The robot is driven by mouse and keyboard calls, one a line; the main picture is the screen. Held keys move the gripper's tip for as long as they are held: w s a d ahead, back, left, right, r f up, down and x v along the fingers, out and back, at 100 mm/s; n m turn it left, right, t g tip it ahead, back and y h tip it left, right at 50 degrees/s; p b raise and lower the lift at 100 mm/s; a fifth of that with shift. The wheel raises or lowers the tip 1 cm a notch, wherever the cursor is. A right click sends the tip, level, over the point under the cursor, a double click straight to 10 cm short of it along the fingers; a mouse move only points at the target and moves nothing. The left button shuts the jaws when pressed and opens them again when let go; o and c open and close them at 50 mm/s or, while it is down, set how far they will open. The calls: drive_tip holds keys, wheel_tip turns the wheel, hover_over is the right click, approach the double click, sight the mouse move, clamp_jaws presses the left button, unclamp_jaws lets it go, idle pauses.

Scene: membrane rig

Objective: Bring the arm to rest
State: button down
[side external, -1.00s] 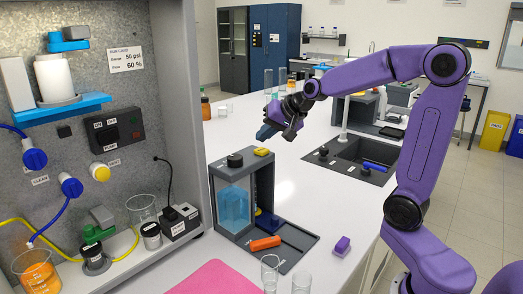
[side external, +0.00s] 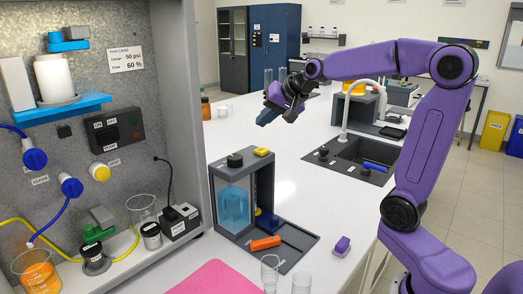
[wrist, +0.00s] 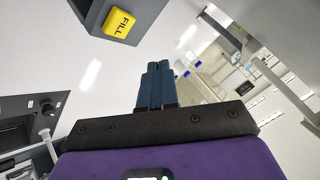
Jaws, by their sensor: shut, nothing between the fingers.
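My gripper (side external: 264,117) is in the air above the white bench, up and to the right of the grey filling stand. Its two dark blue fingers are together with nothing between them. In the wrist view the shut fingers (wrist: 155,84) point toward the bench top. My purple arm reaches in from the right, bent at a raised elbow.
The grey stand (side external: 262,190) has a yellow FILL button (wrist: 118,22) and a blue-tinted container. A sink (side external: 355,158) with a tall white tap is to the right. An orange object, a purple block (side external: 342,246) and glass beakers are nearer the front. Bench beneath the gripper is clear.

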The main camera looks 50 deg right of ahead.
idle(0.3)
drive_tip(key=s+a+f+n+g+y, duration=0.1)
drive_tip(key=s+a+f+n+g, duration=0.2)
drive_tip(key=s+a+f+n, duration=0.3)
drive_tip(key=s+a+f+n+g+y, duration=0.1)
drive_tip(key=s+a+f+n+g, duration=0.2)
drive_tip(key=s+a, duration=0.55)
drive_tip(key=s+d+f+n+g+h, duration=0.1)
drive_tip(key=s+f+n, duration=0.2)
drive_tip(key=s, duration=0.6)
drive_tip(key=s+d+f+n+g+h, duration=0.1)
drive_tip(key=s+f+n, duration=0.3)
drive_tip(key=s+n, duration=0.4)
drive_tip(key=shift+s+g+h, duration=0.3)
drive_tip(key=shift+s+g, duration=0.2)
drive_tip(key=shift+s, duration=0.3)
drive_tip(key=shift+r, duration=0.1)
idle(0.3)
